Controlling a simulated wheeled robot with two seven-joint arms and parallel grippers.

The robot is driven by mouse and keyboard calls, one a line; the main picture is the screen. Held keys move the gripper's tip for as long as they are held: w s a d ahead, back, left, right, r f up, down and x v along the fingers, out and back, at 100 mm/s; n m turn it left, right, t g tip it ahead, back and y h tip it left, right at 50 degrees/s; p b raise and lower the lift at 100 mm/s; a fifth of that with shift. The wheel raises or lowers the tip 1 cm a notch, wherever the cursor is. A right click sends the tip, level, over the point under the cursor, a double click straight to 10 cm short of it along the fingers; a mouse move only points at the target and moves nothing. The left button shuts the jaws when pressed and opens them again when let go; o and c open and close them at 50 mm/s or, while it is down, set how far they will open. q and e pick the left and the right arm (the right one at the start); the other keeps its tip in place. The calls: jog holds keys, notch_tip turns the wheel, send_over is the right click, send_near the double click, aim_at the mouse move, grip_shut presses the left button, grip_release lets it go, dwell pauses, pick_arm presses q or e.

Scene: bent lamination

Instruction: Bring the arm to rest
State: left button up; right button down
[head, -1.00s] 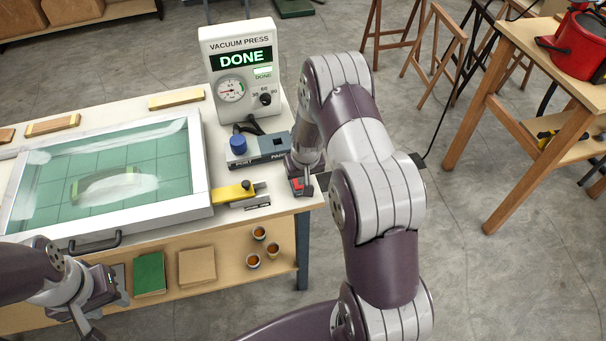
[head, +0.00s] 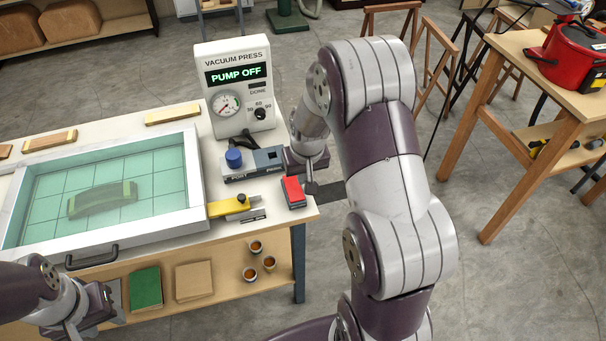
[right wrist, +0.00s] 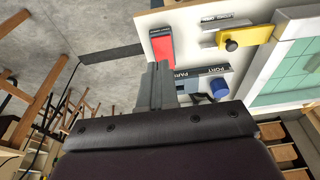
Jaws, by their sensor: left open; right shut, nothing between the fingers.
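My right gripper (head: 310,186) is shut and empty just right of the red rocker switch (head: 292,191) at the table's right corner. My left gripper (head: 80,322) is open at the bottom left, in front of the table's lower shelf, partly cut off by the frame. The vacuum press control box (head: 237,88) reads "PUMP OFF".
The framed press bed (head: 60,240) holds a curved piece (head: 102,199) under a clear sheet. A yellow-handled valve (head: 230,206) and a port block with blue knob (head: 234,158) stand near my right gripper. A wooden table (head: 495,60) with a red pot is at right.

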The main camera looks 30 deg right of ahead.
jog(key=shift+w, duration=0.15)
jog(key=s+a+r+n, duration=0.1)
jog(key=s+a+r, duration=0.1)
jog(key=s+a, duration=0.3)
jog(key=s+a+r+n+g, duration=0.1)
jog(key=s+a+r, duration=0.2)
jog(key=s, duration=0.6)
jog(key=shift+s+a+n+y, duration=0.3)
jog(key=shift+s+a+n, duration=0.1)
jog(key=shift+a, duration=0.8)
jog(key=shift+w+d, duration=0.1)
jog(key=shift+w, duration=0.05)
